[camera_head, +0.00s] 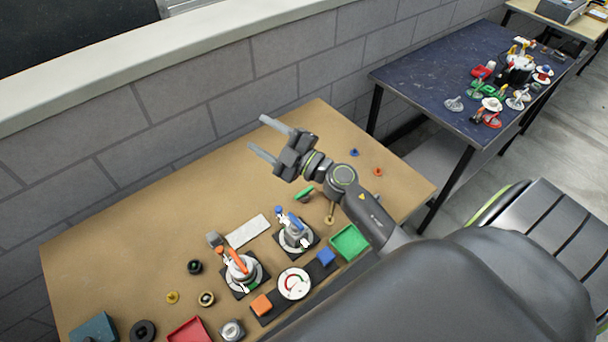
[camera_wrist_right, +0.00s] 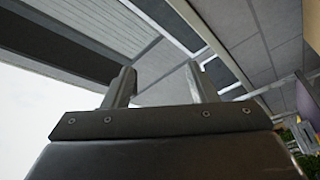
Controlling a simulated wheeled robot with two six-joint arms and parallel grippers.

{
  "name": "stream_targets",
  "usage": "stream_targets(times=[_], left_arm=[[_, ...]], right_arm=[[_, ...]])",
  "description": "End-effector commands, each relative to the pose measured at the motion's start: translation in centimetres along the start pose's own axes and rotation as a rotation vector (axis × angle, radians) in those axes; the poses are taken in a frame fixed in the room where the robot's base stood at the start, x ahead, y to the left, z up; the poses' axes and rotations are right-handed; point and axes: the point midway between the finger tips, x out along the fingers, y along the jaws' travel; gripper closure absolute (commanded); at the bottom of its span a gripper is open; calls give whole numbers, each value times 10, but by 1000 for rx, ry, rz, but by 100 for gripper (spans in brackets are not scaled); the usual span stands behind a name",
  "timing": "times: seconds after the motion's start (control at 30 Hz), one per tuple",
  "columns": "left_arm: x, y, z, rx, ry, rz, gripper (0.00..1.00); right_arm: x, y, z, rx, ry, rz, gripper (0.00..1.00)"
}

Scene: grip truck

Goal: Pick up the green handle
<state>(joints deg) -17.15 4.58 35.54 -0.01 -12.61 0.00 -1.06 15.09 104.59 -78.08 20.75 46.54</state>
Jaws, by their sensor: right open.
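A small green handle (camera_head: 305,194) lies on the brown table (camera_head: 140,225), in the head view just below my right gripper's wrist. My right gripper (camera_head: 259,136) is raised over the back of the table, its two fingers spread apart and pointing left, with nothing between them. In the right wrist view the same fingers (camera_wrist_right: 160,88) stand apart against the wall and ceiling; the green handle does not show there. My left gripper is not in view.
Near the handle stand a blue-handled fixture (camera_head: 295,233), an orange-handled fixture (camera_head: 240,268), a white plate (camera_head: 247,231) and a green tray (camera_head: 349,242). A red tray (camera_head: 190,332) is at the front. The table's left back is clear; a block wall (camera_head: 220,85) stands behind.

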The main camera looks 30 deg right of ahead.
Motion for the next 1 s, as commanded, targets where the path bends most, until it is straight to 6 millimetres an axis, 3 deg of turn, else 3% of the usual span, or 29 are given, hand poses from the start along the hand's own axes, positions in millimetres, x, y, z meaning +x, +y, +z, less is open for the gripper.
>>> stream_targets(times=[0.1, 0.23, 0.47, 0.57, 0.7, 0.83, 1.0], left_arm=[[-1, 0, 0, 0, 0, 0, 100], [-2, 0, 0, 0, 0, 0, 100], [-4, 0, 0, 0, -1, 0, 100], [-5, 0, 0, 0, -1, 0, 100], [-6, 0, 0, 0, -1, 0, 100], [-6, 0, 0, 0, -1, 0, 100], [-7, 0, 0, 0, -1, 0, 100]], right_arm=[[18, -24, -12, -89, 98, -211, 48], [24, -54, -8, -169, 131, -473, 48], [8, -83, 36, -270, -15, -949, 48], [-8, -80, 62, -292, -160, -1138, 48], [-34, -58, 95, -292, -425, -1352, 48], [-56, -33, 112, -268, -659, -1470, 48], [-72, -11, 119, -238, -839, -1531, 48]])
